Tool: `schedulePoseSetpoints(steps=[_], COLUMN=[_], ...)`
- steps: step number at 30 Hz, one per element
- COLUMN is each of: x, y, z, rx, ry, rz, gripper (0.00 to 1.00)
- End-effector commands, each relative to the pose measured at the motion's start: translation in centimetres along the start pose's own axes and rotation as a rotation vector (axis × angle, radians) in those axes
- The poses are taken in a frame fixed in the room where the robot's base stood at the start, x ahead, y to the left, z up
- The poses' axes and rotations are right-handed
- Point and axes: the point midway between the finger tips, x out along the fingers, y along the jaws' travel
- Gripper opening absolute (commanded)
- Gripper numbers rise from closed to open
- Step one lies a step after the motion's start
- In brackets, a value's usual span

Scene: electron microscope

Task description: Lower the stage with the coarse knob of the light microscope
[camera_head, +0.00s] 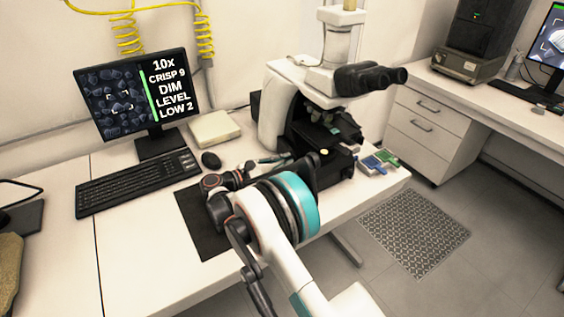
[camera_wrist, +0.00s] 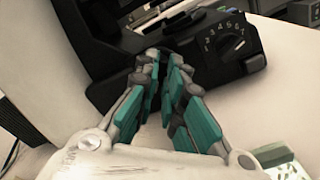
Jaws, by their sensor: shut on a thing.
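The light microscope (camera_head: 283,112) stands on the white desk, white above with a dark stage and base. Its dark base (camera_wrist: 112,88) fills the upper part of the wrist view. My gripper (camera_wrist: 165,62) is shut at the side of the base, its teal and grey fingers close together. The coarse knob is between the fingertips and mostly hidden by them. In the head view my gripper (camera_head: 278,159) reaches the microscope's near side, partly hidden by my arm. The monitor (camera_head: 135,97) reads 10x, CRISP 9, DIM, LEVEL LOW 2.
A numbered dial (camera_wrist: 237,43) sits on the base, right of my fingers. A keyboard (camera_head: 138,182), mouse (camera_head: 210,160) and dark mat (camera_head: 200,225) lie to the left. Slide holders (camera_head: 380,161) lie near the desk's right edge. A grey floor mat (camera_head: 415,230) is beyond that edge.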

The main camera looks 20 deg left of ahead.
Motion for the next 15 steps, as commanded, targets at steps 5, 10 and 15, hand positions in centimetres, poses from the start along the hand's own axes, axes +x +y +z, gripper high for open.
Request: schedulePoseSetpoints(steps=[5, 10, 15], x=[-0.03, -0.04, -0.05], y=[0.02, 0.08, 0.15], z=[-0.03, -0.04, -0.07], rx=[-0.085, -0.218, -0.379], ry=[0.001, 0.001, 0.001], rz=[0.000, 0.000, 0.000], gripper=[0.00, 0.00, 0.00])
